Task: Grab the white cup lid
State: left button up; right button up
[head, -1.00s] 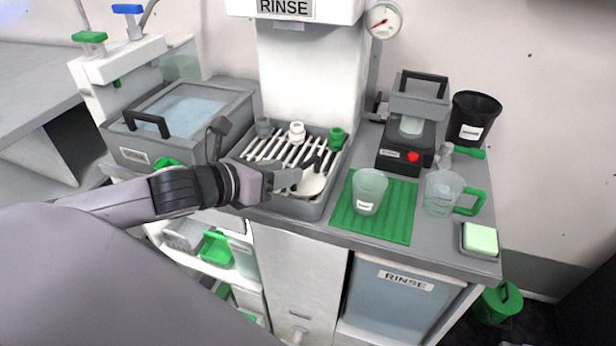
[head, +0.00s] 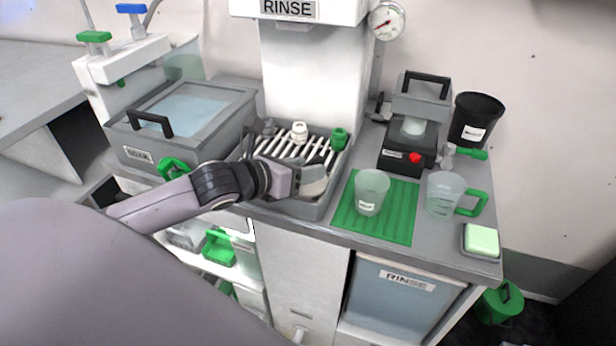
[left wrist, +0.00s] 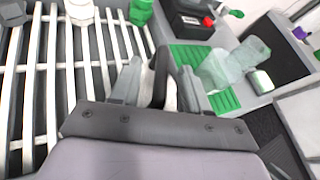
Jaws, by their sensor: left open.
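My right gripper is not in view.
White (head: 299,133) and green (head: 339,138) fittings stand at the back of the slatted tray (head: 347,158). To the right are a green mat (head: 398,222) with a clear cup (head: 371,190), a measuring jug (head: 442,193) and a black device with a red button (head: 402,160).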

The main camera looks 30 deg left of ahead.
pick_arm(q)
grip_shut()
jog(key=shift+r, duration=0.1)
